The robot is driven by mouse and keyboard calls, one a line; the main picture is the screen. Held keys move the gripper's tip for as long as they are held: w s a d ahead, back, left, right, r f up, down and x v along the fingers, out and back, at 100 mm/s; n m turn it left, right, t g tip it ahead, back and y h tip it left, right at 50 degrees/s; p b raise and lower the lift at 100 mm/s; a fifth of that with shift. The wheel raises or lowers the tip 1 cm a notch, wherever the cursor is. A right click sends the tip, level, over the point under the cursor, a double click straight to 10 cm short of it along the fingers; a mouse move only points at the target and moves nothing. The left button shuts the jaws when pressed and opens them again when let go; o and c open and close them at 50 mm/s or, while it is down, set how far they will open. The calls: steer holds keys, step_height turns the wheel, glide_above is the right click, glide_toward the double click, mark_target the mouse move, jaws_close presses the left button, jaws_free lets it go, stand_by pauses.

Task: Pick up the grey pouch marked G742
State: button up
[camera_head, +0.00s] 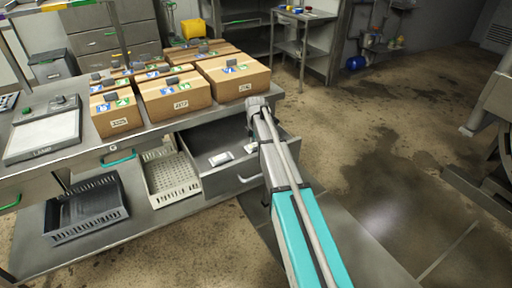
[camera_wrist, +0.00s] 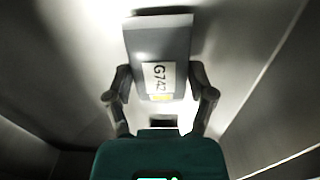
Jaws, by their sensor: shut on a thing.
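The grey pouch marked G742 (camera_wrist: 160,38) is between the two fingers of my gripper (camera_wrist: 158,78) in the wrist view. My gripper is shut on it. Its white label with black print and a yellow patch faces the camera. Bare grey metal surfaces surround it, like the inside of the drawer. In the head view my arm reaches over the open grey drawer (camera_head: 246,181) under the bench. My gripper and the held pouch are hidden there behind the arm. Whether the pouch touches the drawer floor I cannot tell.
Two small light packets (camera_head: 221,159) lie in the drawer, left of my arm. Several cardboard boxes (camera_head: 176,98) and a scale (camera_head: 44,134) stand on the bench above. A white basket (camera_head: 172,181) and a dark crate (camera_head: 88,211) are below. The floor at right is open.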

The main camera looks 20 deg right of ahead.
steer(key=shift+r, duration=0.15)
step_height(320, 180, up, 2)
steer(key=shift+p, duration=1.15)
steer(key=s+r+p, duration=0.3)
steer(key=s, duration=0.1)
steer(key=s+r+p, duration=0.4)
steer(key=s, duration=0.1)
steer(key=s+a+r+p, duration=0.1)
steer(key=s+r+p, duration=0.2)
steer(key=s, duration=0.2)
steer(key=shift+r+p, duration=0.35)
